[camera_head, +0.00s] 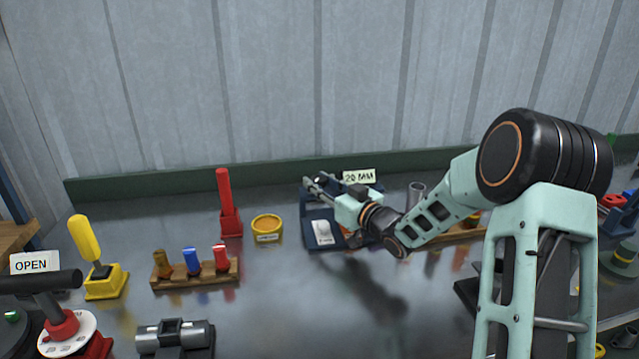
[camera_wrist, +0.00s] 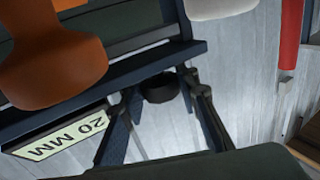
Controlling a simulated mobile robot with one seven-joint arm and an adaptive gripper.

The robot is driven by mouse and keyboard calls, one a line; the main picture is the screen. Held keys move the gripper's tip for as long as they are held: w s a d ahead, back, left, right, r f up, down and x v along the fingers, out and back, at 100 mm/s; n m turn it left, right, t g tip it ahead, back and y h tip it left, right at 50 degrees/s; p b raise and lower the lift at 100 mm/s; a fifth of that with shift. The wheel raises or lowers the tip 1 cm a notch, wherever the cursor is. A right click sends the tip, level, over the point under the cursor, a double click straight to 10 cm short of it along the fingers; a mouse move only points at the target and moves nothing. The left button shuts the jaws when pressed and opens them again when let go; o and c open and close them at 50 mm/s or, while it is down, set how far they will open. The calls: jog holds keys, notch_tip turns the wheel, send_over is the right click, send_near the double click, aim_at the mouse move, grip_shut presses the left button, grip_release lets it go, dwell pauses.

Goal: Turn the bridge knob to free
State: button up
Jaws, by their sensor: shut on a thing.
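The fixture's dark blue edge (camera_wrist: 95,80) and the sign (camera_wrist: 62,136) also show there. I cannot read the knob's setting.
The table's front middle is clear.

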jog(key=o, duration=1.2)
jog(key=shift+c, duration=0.2)
jog(key=shift+m+t+h, duration=0.5)
jog(key=shift+m+h, duration=0.1)
jog(key=shift+h, duration=0.1)
